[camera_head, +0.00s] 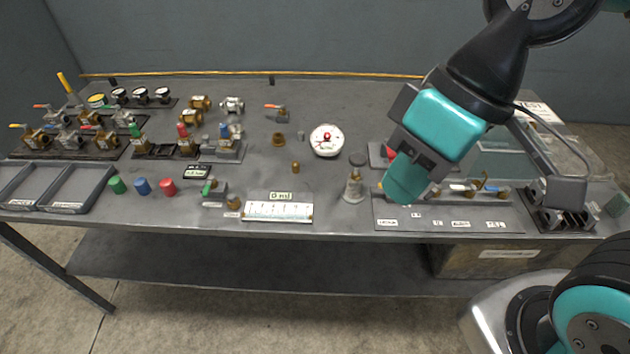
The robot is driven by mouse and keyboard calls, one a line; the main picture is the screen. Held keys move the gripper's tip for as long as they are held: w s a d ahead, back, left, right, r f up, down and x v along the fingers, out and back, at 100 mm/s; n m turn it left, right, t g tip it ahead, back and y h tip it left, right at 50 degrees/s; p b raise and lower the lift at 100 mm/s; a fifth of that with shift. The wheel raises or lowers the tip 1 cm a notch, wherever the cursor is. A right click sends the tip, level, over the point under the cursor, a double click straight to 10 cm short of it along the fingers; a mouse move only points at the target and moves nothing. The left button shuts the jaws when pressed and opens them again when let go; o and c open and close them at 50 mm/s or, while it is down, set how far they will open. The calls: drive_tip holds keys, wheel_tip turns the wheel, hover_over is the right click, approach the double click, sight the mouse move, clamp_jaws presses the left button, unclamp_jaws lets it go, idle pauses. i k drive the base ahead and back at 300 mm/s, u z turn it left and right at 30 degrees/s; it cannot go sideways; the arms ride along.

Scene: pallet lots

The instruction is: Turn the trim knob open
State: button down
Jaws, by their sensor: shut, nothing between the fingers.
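My gripper (405,183) is a teal, blunt-ended tool on a black arm. The panel's labels are too small to read. I cannot tell which fitting is the trim knob, or whether my gripper touches anything. A grey and brass upright fitting (354,180) stands just left of my gripper.
A white round gauge (327,141) and a scale plate (278,210) lie left of the gripper. A grey rack (562,205) stands at the right. Several valves (75,137) and grey trays (75,188) fill the left side.

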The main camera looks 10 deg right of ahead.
sight(295, 167)
drive_tip(key=u, duration=1.15)
drive_tip(key=i, duration=0.4)
drive_tip(key=z, duration=0.5)
